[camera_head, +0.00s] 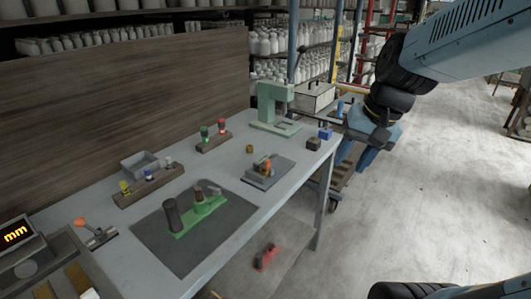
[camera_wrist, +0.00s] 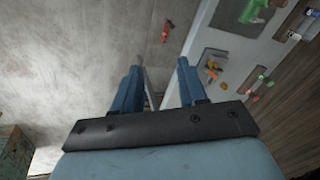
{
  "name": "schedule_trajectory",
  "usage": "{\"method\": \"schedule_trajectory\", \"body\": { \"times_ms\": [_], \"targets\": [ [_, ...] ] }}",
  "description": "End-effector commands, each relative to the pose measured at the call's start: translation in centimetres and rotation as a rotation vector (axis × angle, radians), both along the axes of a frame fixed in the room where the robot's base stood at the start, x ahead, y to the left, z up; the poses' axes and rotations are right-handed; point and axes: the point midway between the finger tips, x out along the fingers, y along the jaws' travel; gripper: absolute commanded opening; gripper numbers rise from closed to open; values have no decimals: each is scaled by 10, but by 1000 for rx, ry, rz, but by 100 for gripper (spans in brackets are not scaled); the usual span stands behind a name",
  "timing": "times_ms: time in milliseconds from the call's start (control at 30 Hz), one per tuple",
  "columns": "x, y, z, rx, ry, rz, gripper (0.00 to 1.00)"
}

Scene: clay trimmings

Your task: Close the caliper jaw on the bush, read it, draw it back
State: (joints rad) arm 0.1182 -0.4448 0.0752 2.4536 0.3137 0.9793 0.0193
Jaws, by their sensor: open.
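The green caliper (camera_head: 184,233) lies on a dark mat on the bench in the head view. A dark upright cylinder stands at its left end, and a small brownish bush (camera_head: 198,196) with a grey jaw piece (camera_head: 214,190) is toward its right end. I cannot tell whether jaw and bush touch. Part of the green caliper (camera_wrist: 252,10) shows at the top edge of the wrist view. My gripper (camera_head: 354,158) is open and empty beyond the bench's right end, well apart from the caliper. Its spread blue fingers show in the wrist view (camera_wrist: 160,62).
An "mm" display (camera_head: 15,235) and an orange-knobbed lever (camera_head: 81,223) are at left. A grey plate with an orange-topped part (camera_head: 267,166), peg racks (camera_head: 150,184) and a green press (camera_head: 268,105) occupy the bench. A red object (camera_head: 266,256) lies below its front edge.

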Motion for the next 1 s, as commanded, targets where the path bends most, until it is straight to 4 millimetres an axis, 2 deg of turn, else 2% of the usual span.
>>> {"method": "schedule_trajectory", "body": {
  "times_ms": [100,500,800,1000],
  "targets": [
    [16,11,-19,93,104,-61,42],
    [70,45,-71,433,420,-287,42],
    [117,60,-108,713,635,-483,42],
    [150,62,-134,909,767,-624,42]
  ]
}}
